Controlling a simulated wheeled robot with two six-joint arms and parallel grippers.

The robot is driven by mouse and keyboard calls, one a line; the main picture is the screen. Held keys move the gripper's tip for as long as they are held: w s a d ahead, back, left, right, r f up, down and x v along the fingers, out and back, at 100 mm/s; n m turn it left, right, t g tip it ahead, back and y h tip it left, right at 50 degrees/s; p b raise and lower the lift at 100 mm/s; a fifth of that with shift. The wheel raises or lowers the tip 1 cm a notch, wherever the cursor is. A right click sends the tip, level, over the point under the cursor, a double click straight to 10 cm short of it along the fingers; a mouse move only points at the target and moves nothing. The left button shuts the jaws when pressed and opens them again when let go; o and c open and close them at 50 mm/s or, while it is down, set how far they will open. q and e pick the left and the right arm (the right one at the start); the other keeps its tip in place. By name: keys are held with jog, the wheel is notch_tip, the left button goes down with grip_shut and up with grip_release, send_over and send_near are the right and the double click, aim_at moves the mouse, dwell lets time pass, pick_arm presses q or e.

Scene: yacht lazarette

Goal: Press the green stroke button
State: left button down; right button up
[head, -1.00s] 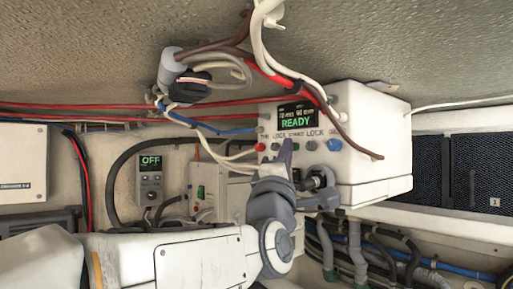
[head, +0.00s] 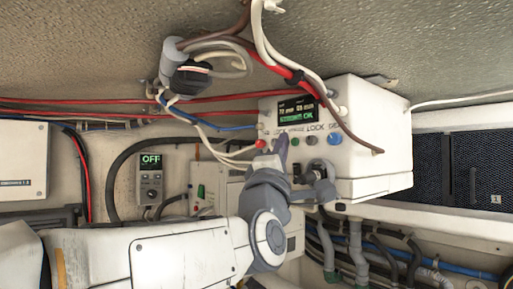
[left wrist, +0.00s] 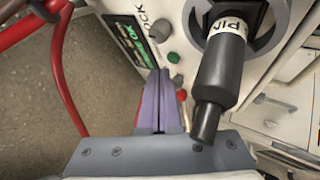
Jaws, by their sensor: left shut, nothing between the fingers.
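A white box (head: 375,125) under the ceiling has a dark display (head: 297,108) showing green text ending in "OK". My left gripper (head: 281,143) is shut and empty in front of the row, between the red and green buttons, covering that stretch. In the left wrist view the shut fingertips (left wrist: 159,73) lie beside the green button (left wrist: 174,57), seemingly not on it. Contact with the panel cannot be told. My right gripper is not in view.
A dark plug (left wrist: 215,80) with a white label sticks out close beside the fingers. Red cable (left wrist: 63,70) loops on the other side. Overhead cables (head: 280,65) hang over the box. A small unit (head: 150,180) reading "OFF" is at left.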

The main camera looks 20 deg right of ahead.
pick_arm(q)
jog(key=a+b, duration=0.1)
jog(key=s+a+b, duration=0.1)
jog(key=a, duration=0.1)
jog(key=a+b, duration=0.1)
jog(key=b, duration=0.1)
jog(key=shift+s+a, duration=0.35)
dwell(0.7)
